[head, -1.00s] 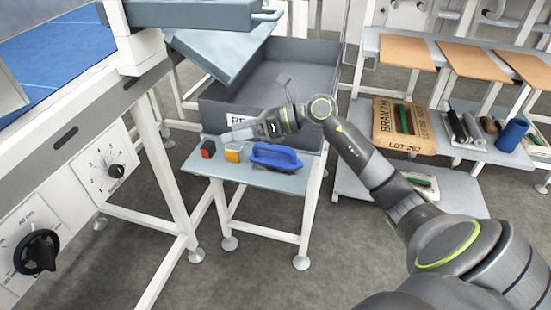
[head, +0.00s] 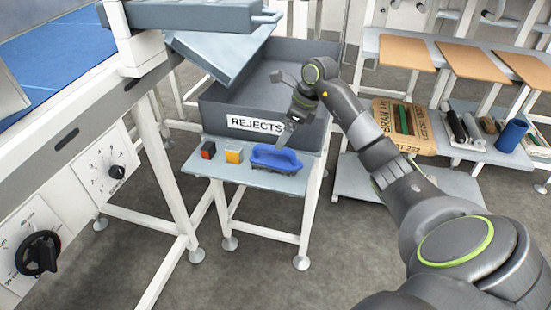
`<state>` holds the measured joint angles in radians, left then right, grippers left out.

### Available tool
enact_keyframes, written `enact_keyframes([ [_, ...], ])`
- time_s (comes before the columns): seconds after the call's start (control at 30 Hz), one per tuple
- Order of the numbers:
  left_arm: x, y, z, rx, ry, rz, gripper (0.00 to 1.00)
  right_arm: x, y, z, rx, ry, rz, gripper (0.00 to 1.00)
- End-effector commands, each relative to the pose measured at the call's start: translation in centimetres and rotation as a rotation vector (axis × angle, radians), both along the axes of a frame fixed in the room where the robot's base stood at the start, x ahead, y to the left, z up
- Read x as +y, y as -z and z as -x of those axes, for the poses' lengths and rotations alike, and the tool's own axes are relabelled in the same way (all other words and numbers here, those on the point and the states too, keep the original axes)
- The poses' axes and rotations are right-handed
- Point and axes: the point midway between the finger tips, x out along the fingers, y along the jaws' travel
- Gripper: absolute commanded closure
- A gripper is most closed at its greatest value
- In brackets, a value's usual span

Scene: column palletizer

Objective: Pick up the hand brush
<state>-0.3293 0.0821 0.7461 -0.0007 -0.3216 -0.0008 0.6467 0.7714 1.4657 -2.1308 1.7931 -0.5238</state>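The hand brush (head: 272,158) has a blue body with a loop handle and dark bristles below. It lies on the small grey side table (head: 250,179), near its right end. My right gripper (head: 285,138) comes in from the right and points down just above and behind the brush. A small gap seems to lie between them, but contact is hard to judge. Its fingers are too small and overlapped to show whether they are open or shut. Nothing is seen held in it. My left gripper is out of view.
A shelf with a sack (head: 405,140) and rollers is at right.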

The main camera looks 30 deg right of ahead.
Motion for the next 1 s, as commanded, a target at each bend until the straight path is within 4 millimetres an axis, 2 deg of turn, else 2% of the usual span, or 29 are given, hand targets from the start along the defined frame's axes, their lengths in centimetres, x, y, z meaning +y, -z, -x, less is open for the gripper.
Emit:
enact_keyframes([
  [0.1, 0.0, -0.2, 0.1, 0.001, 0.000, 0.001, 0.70, 0.7, 2.2, -0.7, 0.002, -0.001, -0.004, 0.23],
  [0.2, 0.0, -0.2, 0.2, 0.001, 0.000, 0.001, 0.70, 1.0, 3.5, -1.1, 0.001, 0.000, -0.003, 0.23],
  [0.43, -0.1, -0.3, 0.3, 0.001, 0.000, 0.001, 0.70, 1.3, 4.9, -1.4, 0.002, 0.001, -0.002, 0.23],
  [0.7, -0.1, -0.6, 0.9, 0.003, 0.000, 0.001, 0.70, 2.1, 8.6, -2.3, -0.001, 0.001, -0.004, 0.23],
  [1.0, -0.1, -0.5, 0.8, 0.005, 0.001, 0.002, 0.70, 2.2, 9.3, -2.5, -0.001, 0.000, 0.000, 0.23],
])
